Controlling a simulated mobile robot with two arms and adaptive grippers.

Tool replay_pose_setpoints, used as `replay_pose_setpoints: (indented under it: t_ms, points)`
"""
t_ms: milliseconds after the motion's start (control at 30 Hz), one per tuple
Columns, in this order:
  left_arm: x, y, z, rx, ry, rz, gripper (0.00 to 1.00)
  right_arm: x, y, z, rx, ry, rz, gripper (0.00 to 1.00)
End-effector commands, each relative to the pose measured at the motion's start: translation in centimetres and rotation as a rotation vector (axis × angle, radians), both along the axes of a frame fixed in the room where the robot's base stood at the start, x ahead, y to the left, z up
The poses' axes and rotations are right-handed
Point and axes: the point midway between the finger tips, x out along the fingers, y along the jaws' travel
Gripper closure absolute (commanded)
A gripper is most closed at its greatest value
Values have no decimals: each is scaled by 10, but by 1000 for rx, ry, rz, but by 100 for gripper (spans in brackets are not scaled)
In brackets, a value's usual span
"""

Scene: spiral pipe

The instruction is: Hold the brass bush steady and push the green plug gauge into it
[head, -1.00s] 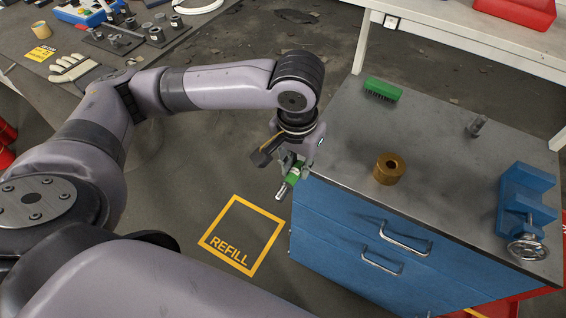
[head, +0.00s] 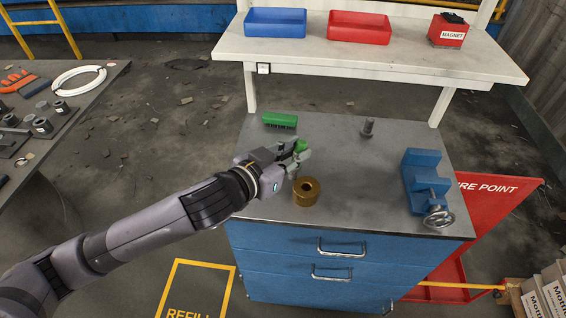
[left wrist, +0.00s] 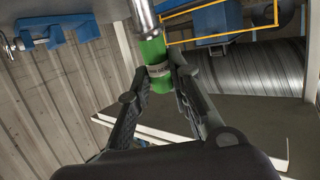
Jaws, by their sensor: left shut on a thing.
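The brass bush (head: 306,193) stands upright on the grey top of the blue cabinet, near its front left, with its dark bore facing up. My left gripper (head: 292,157) is just behind and left of the bush in the head view, and its height above the top is hard to judge. It is shut on the green plug gauge (head: 301,146), which is mostly hidden by the fingers there. In the left wrist view the gauge's green handle (left wrist: 154,52) sits between the fingertips, with its bright metal end (left wrist: 145,15) running out of the top edge. My right gripper is out of view.
On the cabinet top are a green brush (head: 279,120) at the back left, a small grey metal part (head: 367,127) at the back, and a blue vise (head: 424,180) at the right. A white shelf (head: 370,60) with bins rises behind. The middle is clear.

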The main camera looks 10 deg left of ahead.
Motion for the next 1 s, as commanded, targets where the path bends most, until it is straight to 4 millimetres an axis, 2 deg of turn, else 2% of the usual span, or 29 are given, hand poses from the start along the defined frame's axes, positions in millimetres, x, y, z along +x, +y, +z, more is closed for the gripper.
replay_pose_setpoints:
  t_ms: [200, 400, 767, 967, 1000]
  points:
    - [-7, -12, 27, -116, -152, -80, 100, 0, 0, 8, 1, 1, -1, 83]
    - [-16, -18, 42, -178, -228, -117, 100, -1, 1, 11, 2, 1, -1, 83]
    - [-18, -19, 44, -187, -240, -123, 100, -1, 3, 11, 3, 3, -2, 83]
    - [-19, -19, 45, -187, -238, -118, 100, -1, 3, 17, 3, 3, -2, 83]
    - [-19, -19, 41, -186, -238, -119, 100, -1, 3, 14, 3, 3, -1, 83]
